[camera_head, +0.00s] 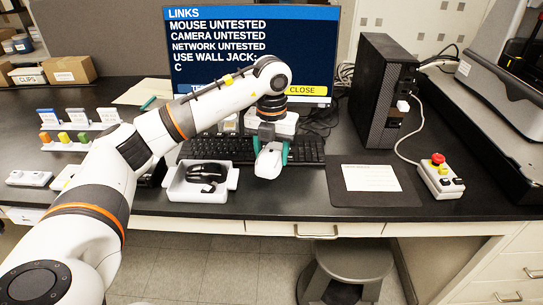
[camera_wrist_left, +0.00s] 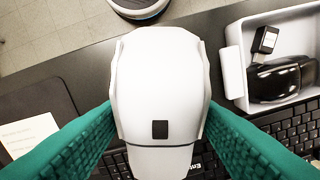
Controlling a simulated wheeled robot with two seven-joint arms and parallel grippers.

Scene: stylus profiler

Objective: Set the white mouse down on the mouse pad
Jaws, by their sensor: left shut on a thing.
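The white mouse (camera_head: 268,162) is between the green-padded fingers of my left gripper (camera_head: 271,150), held above the desk at the front edge of the keyboard. In the left wrist view the mouse (camera_wrist_left: 158,90) fills the middle, with a green finger pressed on each side. The dark mouse pad (camera_head: 402,190) lies to the right on the desk, with a white printed card (camera_head: 370,178) on it. The pad's corner also shows at the left of the left wrist view (camera_wrist_left: 45,95). My right gripper is in neither view.
A white tray (camera_head: 232,180) with a black mouse (camera_head: 207,172) sits left of the held mouse. The black keyboard (camera_head: 310,150) lies behind. A computer tower (camera_head: 380,90) stands behind the pad, and a box with a red button (camera_head: 440,178) sits right of it.

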